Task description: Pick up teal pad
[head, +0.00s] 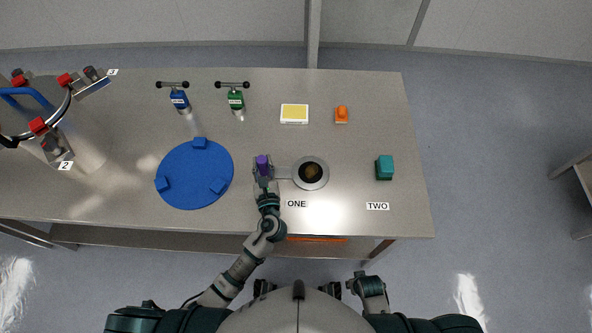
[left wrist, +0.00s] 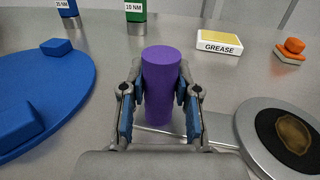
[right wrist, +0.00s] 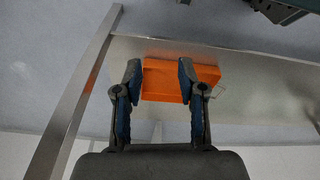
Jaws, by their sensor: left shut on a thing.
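The teal pad (head: 384,168) sits on the right part of the table, above the label TWO (head: 377,206). My left gripper (head: 263,172) is away to its left, shut on an upright purple cylinder (left wrist: 164,90). The cylinder is the handle end of a tool whose flat arm leads right to a round grey pan (head: 311,173) with a brown patch. My right gripper (right wrist: 157,75) is open and empty, low in front of the table, with an orange box (right wrist: 168,80) beyond its fingers. The teal pad is not in either wrist view.
A blue disc (head: 194,174) with raised blocks lies left of my left gripper. Blue (head: 179,98) and green (head: 236,100) torque tools, a grease box (head: 294,114) and an orange piece (head: 341,115) stand behind.

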